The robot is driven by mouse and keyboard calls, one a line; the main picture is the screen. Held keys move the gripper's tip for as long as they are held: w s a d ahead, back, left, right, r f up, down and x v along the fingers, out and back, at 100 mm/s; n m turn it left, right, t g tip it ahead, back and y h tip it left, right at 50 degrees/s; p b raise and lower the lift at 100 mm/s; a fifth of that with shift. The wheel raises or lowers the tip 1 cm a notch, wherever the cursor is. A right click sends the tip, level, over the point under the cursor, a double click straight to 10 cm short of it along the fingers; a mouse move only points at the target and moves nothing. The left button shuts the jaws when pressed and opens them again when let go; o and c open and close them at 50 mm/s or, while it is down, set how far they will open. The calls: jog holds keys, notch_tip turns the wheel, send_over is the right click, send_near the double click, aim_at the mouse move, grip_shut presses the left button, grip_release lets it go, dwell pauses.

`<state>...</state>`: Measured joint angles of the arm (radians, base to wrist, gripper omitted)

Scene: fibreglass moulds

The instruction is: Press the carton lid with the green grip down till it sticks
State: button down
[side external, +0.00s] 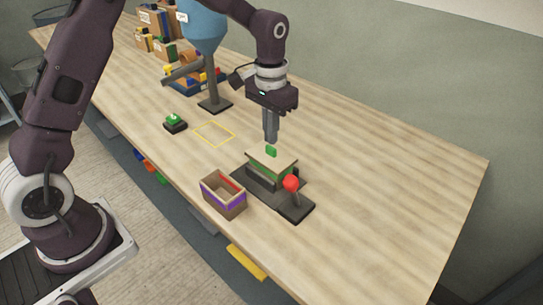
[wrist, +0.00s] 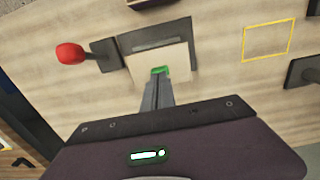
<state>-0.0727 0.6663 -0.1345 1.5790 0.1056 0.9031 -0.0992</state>
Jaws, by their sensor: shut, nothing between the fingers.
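The carton lid (side external: 284,164) is a tan square plate with a small upright green grip (side external: 271,151) on top. It lies over a carton with a green band (side external: 262,170), which stands on a dark fixture (side external: 243,178). I cannot tell whether the lid is fully seated. My gripper (side external: 270,139) points down, shut and empty, with its fingertips just above the green grip. In the wrist view my shut fingertips (wrist: 158,80) overlap the near edge of the green grip (wrist: 159,70) on the lid (wrist: 176,60). Whether they touch it is unclear.
A red-knobbed lever (side external: 291,183) stands close to the right of the carton. An open box with a purple band (side external: 223,203) stands at left. A green button (side external: 174,118), a yellow outline (side external: 214,134) and a blue hopper (side external: 203,28) are farther back. The right tabletop is clear.

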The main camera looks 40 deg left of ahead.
jog(key=shift+f, duration=0.8)
dwell(0.5)
jog(key=shift+r, duration=3.55)
jog(key=s+r+t, duration=0.2)
jog(key=s+r, duration=0.6)
jog(key=s+r+t, duration=0.2)
jog(key=s+t, duration=0.1)
jog(key=s, duration=1.7)
jog(key=shift+s+a+t, duration=0.25)
jog(key=shift+t, duration=0.05)
